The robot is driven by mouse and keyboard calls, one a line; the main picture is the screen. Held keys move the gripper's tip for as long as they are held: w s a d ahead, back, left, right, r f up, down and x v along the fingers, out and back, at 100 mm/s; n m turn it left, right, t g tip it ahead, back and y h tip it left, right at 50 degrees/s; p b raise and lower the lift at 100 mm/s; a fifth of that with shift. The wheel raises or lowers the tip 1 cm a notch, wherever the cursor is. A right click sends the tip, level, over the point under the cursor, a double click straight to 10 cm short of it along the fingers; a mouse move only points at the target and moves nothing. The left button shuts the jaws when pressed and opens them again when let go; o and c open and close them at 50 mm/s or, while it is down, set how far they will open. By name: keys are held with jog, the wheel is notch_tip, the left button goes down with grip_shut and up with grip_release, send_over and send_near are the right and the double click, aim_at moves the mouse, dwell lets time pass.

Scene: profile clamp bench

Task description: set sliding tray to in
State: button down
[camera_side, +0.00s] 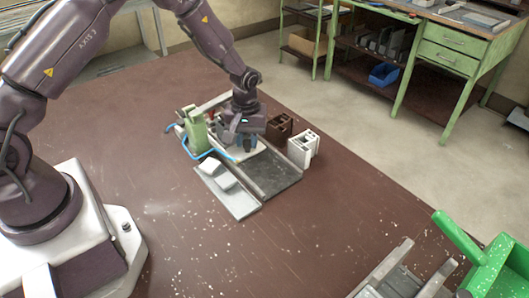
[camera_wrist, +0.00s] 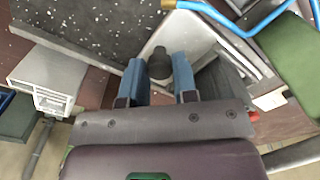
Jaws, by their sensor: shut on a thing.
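The sliding tray is a pale plate (camera_side: 246,156) in a dark channel between two grey rails; it sits toward the channel's far end, under my gripper. In the wrist view the pale plate (camera_wrist: 196,40) carries a round dark knob (camera_wrist: 159,64). My gripper (camera_wrist: 158,66) has its two blue fingers on either side of the knob and is shut on it. In the side view my gripper (camera_side: 246,143) reaches down from above and hides the knob. The dark channel floor (camera_side: 272,174) is bare on the near side.
A green clamp body (camera_side: 196,134) with a blue bent rod (camera_side: 203,154) stands left of the tray. A white profile block (camera_side: 303,148) and a brown one (camera_side: 279,127) stand right. A pale plate with blocks (camera_side: 238,200) lies in front. A green part (camera_side: 487,262) is at lower right.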

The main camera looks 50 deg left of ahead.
jog(key=shift+a, duration=1)
jog(key=c, duration=0.9)
grip_release()
jog(key=shift+d, duration=0.1)
jog(key=shift+r, duration=0.25)
notch_tip(320, 180, up, 12)
jog(key=shift+r, duration=0.25)
